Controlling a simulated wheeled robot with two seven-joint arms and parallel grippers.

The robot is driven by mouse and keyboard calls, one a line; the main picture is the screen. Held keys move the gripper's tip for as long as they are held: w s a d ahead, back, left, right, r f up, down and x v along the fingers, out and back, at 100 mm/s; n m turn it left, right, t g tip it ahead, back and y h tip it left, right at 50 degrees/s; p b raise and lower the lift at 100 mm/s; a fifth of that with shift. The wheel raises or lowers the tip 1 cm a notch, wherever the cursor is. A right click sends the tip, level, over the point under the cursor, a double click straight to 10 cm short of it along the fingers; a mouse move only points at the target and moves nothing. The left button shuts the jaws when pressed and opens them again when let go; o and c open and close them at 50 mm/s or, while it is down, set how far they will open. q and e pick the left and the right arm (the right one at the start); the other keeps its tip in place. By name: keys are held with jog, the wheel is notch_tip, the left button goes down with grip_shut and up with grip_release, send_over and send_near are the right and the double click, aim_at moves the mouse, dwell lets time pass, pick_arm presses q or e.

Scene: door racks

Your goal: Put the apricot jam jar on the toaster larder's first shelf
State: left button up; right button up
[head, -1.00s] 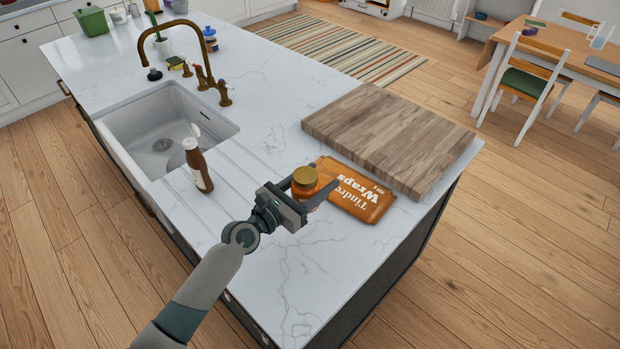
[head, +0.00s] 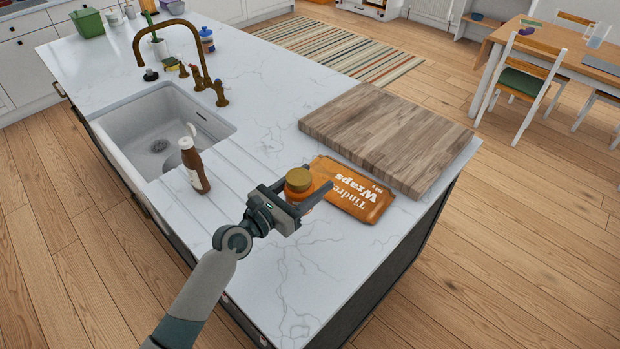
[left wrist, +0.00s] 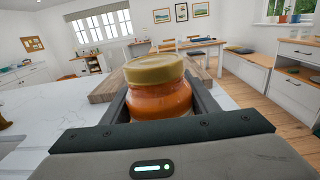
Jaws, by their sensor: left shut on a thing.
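The apricot jam jar (head: 298,181) is a small orange jar with a gold lid. My left gripper (head: 304,196) is shut on it, one finger on each side, above the front part of the white island counter. The jar fills the middle of the left wrist view (left wrist: 158,90), upright between the two dark fingers. Whether its base touches the counter is hidden. No toaster larder or shelf of it can be made out in the views. My right gripper is not in view.
An orange wraps packet (head: 350,190) lies just beyond the jar, before a thick wooden board (head: 385,135). A brown bottle (head: 194,166) stands by the sink (head: 160,125). A brass tap (head: 205,62) rises behind it. The counter's near corner (head: 300,290) is clear.

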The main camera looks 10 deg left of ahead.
pick_arm(q)
jog(key=s+a+f+n+y+b, duration=0.1)
jog(key=s+a+f+b, duration=0.1)
jog(key=s+a+b, duration=0.4)
jog(key=s+a+f+t+y+b, duration=0.1)
jog(key=s+a+f+b, duration=0.1)
jog(key=s+a+b, duration=0.4)
jog(key=shift+s+a+f+n+t+b, duration=0.3)
jog(key=shift+s+a+n+b, duration=0.1)
jog(key=shift+s+a, duration=0.9)
jog(key=shift+s+d, duration=0.15)
jog(key=shift+d, duration=0.05)
